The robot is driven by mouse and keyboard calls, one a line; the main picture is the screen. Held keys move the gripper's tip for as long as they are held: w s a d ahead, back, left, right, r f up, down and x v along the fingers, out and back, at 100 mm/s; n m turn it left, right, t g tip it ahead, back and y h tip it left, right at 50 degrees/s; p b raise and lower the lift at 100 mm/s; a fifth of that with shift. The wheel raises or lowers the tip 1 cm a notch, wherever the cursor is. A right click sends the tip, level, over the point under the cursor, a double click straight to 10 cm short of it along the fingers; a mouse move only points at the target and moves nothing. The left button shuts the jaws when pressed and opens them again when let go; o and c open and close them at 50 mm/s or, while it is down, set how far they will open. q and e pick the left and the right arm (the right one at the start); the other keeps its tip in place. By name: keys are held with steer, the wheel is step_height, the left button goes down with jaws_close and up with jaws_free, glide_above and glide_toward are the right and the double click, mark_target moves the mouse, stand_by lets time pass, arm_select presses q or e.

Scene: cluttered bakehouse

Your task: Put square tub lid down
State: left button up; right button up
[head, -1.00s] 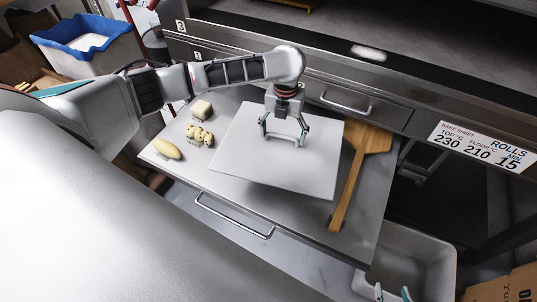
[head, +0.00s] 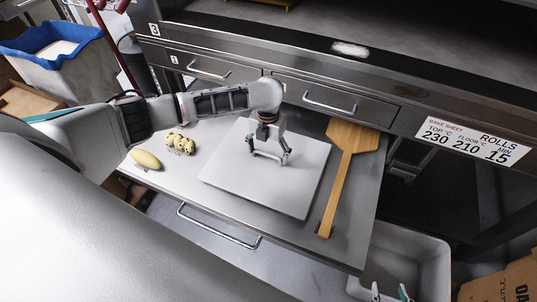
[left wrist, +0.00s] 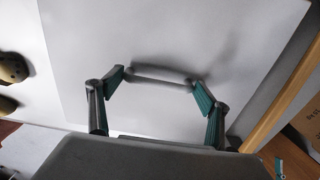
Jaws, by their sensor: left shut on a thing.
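The square tub lid (head: 232,178) is a flat, pale grey-white panel over the steel worktop (head: 178,193), roughly level. I cannot tell whether its underside touches the worktop. My left gripper (head: 269,160) is above the lid's middle, its fingers shut on the lid's raised handle. In the left wrist view the lid (left wrist: 110,40) fills most of the picture, with the handle bar (left wrist: 160,75) between the teal-padded fingers (left wrist: 160,84). My right gripper (head: 390,293) shows only its fingertips at the bottom edge, apart with nothing between them.
A wooden peel (head: 342,180) lies close to the lid's right side. A grey tub (head: 412,257) stands below right. Oven drawers (head: 334,100) border the worktop's back.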

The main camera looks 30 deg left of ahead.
arm_select(q)
steer(key=shift+f, duration=0.5)
steer(key=shift+r, duration=0.15)
steer(key=o, duration=1.3)
steer(key=shift+f, duration=0.2)
steer(key=shift+r, duration=0.1)
arm_select(e)
steer(key=shift+s+f, duration=0.1)
steer(key=shift+f, duration=0.05)
arm_select(q)
step_height(320, 180, up, 12)
steer(key=p, duration=0.3)
steer(key=shift+r, duration=0.1)
arm_select(e)
steer(key=shift+s+a+r, duration=0.1)
steer(key=shift+a+r, duration=0.1)
steer(key=shift+r, duration=0.35)
steer(key=shift+s+a+r, duration=0.1)
steer(key=shift+a+r, duration=0.1)
steer(key=shift+r, duration=0.35)
